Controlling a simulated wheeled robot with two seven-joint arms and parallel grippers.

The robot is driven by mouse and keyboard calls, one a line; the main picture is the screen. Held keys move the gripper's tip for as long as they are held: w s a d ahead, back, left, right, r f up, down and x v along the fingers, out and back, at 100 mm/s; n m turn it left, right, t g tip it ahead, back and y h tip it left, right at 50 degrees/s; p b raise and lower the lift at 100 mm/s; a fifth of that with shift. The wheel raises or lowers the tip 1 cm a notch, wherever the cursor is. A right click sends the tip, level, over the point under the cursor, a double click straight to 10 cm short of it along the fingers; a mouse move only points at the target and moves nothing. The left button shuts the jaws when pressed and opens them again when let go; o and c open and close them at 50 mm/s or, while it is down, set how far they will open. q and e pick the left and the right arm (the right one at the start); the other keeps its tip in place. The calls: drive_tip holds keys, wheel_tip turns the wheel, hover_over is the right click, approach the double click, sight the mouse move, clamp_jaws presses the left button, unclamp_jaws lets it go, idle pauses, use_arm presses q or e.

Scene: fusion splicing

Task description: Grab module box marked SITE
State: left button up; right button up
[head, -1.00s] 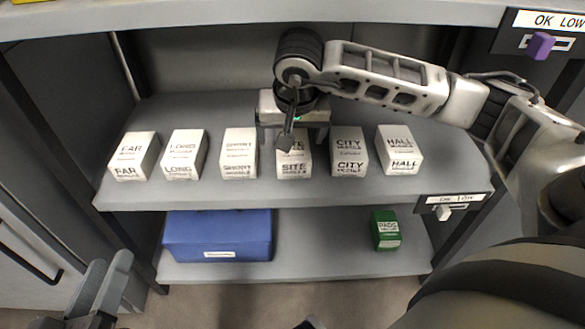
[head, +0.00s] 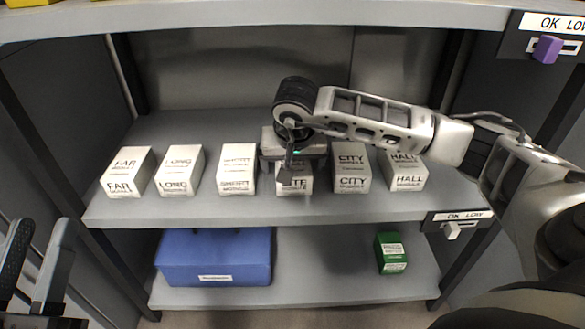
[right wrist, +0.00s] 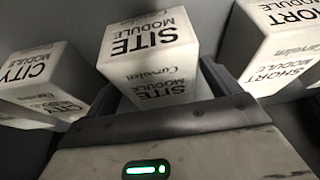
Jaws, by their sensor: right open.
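The white SITE module box (head: 297,184) stands on the middle shelf; my right gripper hides most of its top and part of its front in the head view. It also shows in the right wrist view (right wrist: 150,42), with its SITE lettering clear. My right gripper (head: 292,160) is over the box from above, open, with one finger on each side of it in the right wrist view (right wrist: 158,92). I cannot tell whether the fingers touch it. My left gripper (head: 42,232) is at the lower left, fingers apart, empty, away from the boxes.
On the same shelf (head: 270,212), the SHORT box (head: 237,170) stands left of SITE and the CITY box (head: 350,168) right, with narrow gaps. LONG (head: 179,171), FAR (head: 127,172) and HALL (head: 405,172) stand farther out. A blue case (head: 214,257) and green box (head: 391,253) are below.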

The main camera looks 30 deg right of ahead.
drive_tip(key=shift+f, duration=0.25)
idle(0.4)
drive_tip(key=c, duration=1.1)
